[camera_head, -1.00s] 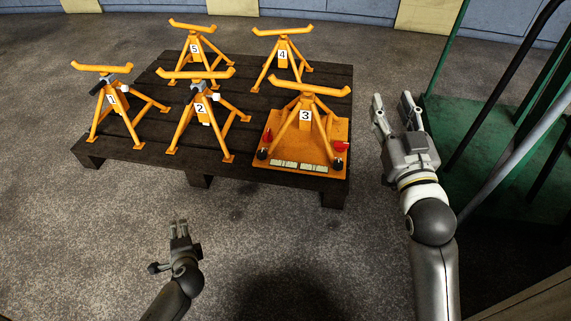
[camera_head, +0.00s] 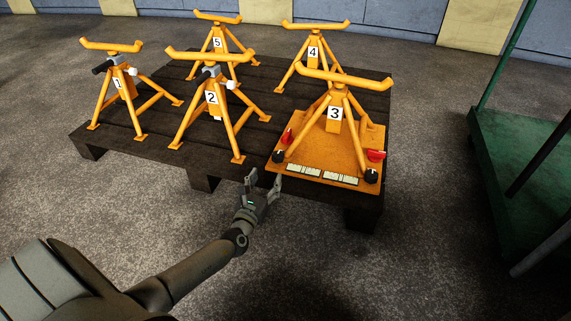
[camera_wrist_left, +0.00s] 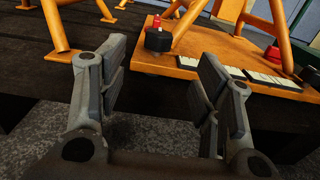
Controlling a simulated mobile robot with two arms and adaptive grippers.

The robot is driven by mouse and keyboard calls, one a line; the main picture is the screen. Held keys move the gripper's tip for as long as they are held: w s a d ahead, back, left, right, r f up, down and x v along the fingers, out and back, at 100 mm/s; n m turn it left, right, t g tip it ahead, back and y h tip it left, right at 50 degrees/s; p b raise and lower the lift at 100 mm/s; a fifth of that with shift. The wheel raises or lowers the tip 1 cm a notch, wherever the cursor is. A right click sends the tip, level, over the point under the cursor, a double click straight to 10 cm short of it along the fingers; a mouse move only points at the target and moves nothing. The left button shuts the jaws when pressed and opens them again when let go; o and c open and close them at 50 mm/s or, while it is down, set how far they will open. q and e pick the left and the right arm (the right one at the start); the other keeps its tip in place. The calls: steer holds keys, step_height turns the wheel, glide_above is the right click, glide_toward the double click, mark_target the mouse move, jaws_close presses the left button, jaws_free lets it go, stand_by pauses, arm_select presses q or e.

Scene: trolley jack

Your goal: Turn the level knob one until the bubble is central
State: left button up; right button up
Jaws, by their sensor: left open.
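An orange base plate (camera_head: 325,150) under stand 3 (camera_head: 340,100) has a black knob at its front left corner (camera_head: 278,157) and another at its front right corner (camera_head: 371,176). Two pale level vials (camera_head: 307,171) (camera_head: 341,179) lie along its front edge; their bubbles are too small to tell. My left gripper (camera_head: 263,184) is open and empty, just in front of the left knob. In the left wrist view, the left knob (camera_wrist_left: 158,39) appears between and beyond the open fingers (camera_wrist_left: 160,75), apart from them. My right gripper is out of view.
Orange stands 1 (camera_head: 117,82), 2 (camera_head: 211,97), 4 (camera_head: 313,52) and 5 (camera_head: 217,43) stand on the dark pallet (camera_head: 160,150). Red parts (camera_head: 376,155) sit near both knobs. A green cart (camera_head: 520,160) is at right. The floor in front is clear.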

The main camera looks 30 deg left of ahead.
mark_target(276, 160)
arm_select(q)
steer(key=b+x, duration=0.4)
steer(key=x, duration=0.4)
steer(key=shift+w+a+f, duration=0.15)
steer(key=shift+w, duration=0.1)
steer(key=shift+b+x, duration=0.4)
steer(key=shift+x, duration=0.45)
steer(key=c, duration=1)
steer(key=shift+s, duration=0.1)
